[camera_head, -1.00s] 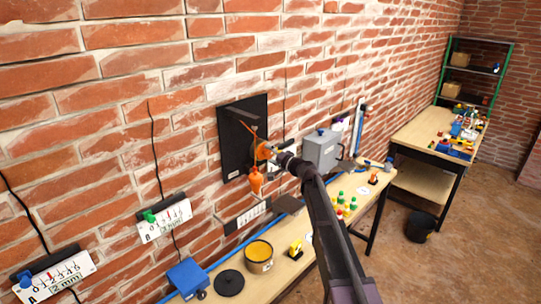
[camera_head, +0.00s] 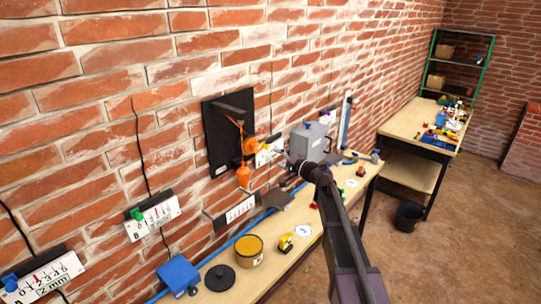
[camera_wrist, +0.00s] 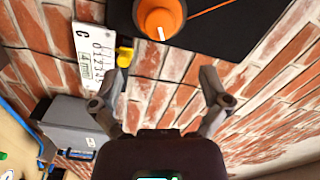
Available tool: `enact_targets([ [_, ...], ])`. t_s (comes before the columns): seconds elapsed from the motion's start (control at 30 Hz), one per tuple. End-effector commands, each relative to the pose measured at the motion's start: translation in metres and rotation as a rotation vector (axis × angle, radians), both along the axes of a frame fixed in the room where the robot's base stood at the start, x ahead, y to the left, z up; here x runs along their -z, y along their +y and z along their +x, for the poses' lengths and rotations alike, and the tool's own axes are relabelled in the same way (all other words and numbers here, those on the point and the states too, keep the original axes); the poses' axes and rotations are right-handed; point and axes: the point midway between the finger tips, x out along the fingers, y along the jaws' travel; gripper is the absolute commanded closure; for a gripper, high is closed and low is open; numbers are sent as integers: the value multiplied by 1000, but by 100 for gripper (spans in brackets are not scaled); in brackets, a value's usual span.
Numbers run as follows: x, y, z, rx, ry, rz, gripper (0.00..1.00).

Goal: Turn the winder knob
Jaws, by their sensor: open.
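The winder knob (camera_head: 250,145) is orange and sits on a black board (camera_head: 222,118) on the brick wall. In the wrist view the knob (camera_wrist: 158,20) is round with a white mark, at the top edge and partly cut off. An orange weight (camera_head: 243,176) hangs below it, with an orange cord above. My gripper (camera_wrist: 165,75) is open and empty, its two fingers apart. The knob lies beyond the fingertips, not between them. In the head view my gripper (camera_head: 285,160) is just right of the knob; its fingers are small there.
A scale marked C (camera_wrist: 92,48) with a yellow knob (camera_wrist: 124,57) is beside the left finger. A grey box (camera_head: 308,143) is on the wall to the right.

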Motion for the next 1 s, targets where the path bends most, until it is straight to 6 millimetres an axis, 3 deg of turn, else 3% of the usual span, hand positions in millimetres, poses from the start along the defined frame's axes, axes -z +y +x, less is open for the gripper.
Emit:
enact_targets([
  [0.67, 0, -9, -7, 0, 13, 10, 4],
  [1.0, 1, -12, -10, 0, 222, 174, 4],
])
